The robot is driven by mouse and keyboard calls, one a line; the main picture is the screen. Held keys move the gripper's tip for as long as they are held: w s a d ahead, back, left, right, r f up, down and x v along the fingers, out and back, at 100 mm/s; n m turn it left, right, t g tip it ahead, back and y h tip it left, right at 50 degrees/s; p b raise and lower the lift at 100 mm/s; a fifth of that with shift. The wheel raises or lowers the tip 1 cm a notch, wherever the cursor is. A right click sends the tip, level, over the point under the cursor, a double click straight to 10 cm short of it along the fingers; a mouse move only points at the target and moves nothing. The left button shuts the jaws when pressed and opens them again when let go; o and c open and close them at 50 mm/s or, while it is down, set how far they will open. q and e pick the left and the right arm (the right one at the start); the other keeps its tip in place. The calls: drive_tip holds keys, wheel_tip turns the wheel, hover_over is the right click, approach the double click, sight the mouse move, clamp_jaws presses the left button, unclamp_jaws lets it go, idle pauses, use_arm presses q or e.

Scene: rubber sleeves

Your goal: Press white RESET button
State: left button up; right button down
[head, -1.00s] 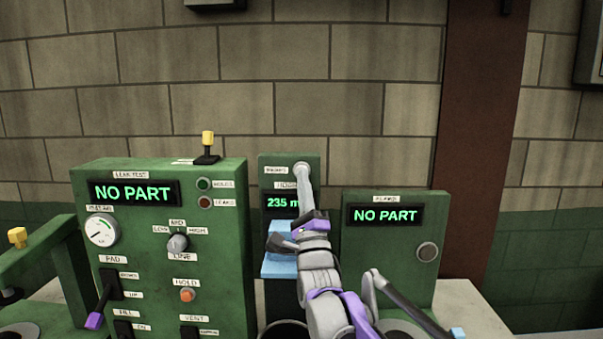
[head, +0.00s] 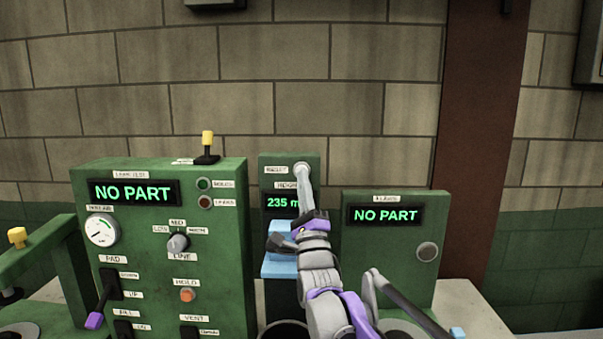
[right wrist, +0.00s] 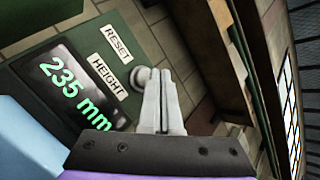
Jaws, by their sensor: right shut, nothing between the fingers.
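The white RESET button (right wrist: 139,76) is a small round knob at the top of the green height panel (head: 268,165), beside the RESET label (right wrist: 116,43). My right gripper (head: 302,172) reaches up in front of that panel with its two fingers pressed together and nothing between them. In the right wrist view the fingertips (right wrist: 162,76) are right by the button and hide part of it. I cannot tell whether they touch it. The display (right wrist: 72,88) reads 235 mm. My left gripper is not in view.
A green leak test panel (head: 222,270) with gauge, knob and levers stands at left. A green panel with a grey button (head: 427,252) stands at right; both displays read NO PART. Light blue blocks (head: 277,264) sit below the height display. A brick wall is behind.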

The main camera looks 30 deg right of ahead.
idle(0.7)
drive_tip(key=shift+w+d, duration=0.25)
drive_tip(key=shift+w, duration=0.2)
drive_tip(key=shift+s, duration=0.15)
drive_tip(key=shift+w+d+p, duration=0.15)
drive_tip(key=shift+w+p, duration=0.2)
idle(0.4)
drive_tip(key=shift+s+a, duration=0.4)
drive_tip(key=shift+s, duration=0.25)
